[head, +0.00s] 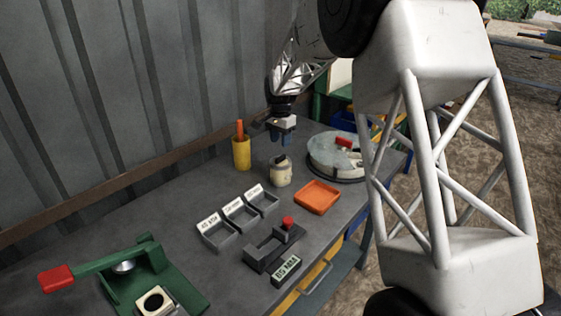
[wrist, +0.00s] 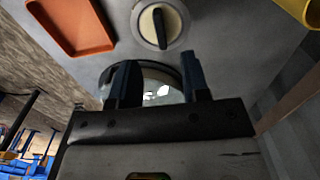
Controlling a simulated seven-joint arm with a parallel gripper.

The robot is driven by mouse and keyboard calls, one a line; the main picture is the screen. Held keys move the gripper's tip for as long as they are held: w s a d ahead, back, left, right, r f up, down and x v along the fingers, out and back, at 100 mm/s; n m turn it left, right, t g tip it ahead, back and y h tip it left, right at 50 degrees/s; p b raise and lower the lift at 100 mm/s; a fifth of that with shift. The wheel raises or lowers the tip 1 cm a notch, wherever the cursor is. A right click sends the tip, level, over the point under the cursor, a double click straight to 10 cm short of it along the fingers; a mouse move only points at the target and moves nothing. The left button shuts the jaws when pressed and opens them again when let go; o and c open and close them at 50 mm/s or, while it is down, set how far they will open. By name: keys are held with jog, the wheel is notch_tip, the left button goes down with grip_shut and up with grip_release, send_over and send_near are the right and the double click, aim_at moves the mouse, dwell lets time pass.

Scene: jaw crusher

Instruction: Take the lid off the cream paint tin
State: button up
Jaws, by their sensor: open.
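The cream paint tin (head: 280,176) stands upright on the grey bench, with a dark raised grip on its lid (head: 280,160). In the wrist view the tin's cream lid (wrist: 174,22) shows from above, with a black bar-shaped grip across it, beyond my fingertips. My gripper (head: 286,139) is open, pointing down above and slightly behind the tin. In the wrist view its two blue fingers (wrist: 158,70) are apart with nothing held between them, and the tin is clear of both.
An orange tray (head: 317,196) lies right of the tin, and a yellow cup (head: 241,153) with an orange stick stands left. A round grey device (head: 327,158) with a red part sits behind right. Labelled grey bins (head: 220,236) and a green press (head: 150,281) are nearer. A corrugated wall bounds the left.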

aim_at(281, 156)
jog(key=shift+f, duration=0.85)
jog(key=shift+f, duration=2.6)
grip_shut()
